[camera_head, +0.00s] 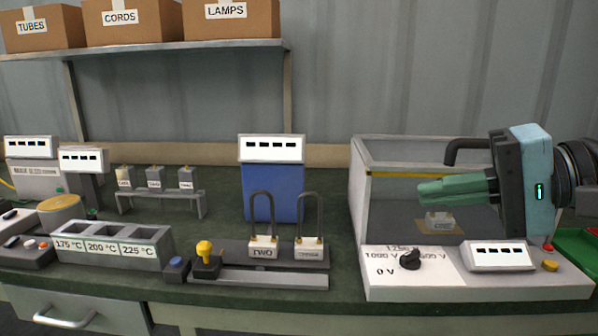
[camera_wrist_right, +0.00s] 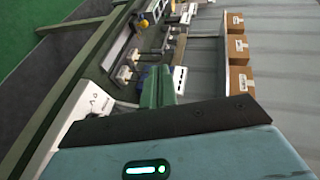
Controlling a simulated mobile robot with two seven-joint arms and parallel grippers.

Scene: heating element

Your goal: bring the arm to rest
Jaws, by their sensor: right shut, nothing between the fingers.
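My right gripper (camera_head: 422,192) comes in from the right in the head view, its green fingers pointing left. The fingers are shut with nothing between them. It is held above the control panel and in front of or over the clear-walled box (camera_head: 357,190); the exact depth is hard to tell. The fingers also show in the right wrist view (camera_wrist_right: 157,88), pointing along the bench. My left gripper is in neither view.
The green bench (camera_head: 130,285) holds two heating elements, "TWO" (camera_head: 264,247) and another (camera_head: 310,250), a blue unit (camera_head: 271,190), a temperature block (camera_head: 115,247) and a dial (camera_head: 410,259). A shelf (camera_head: 150,47) carries labelled boxes. Open air lies left of my right gripper.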

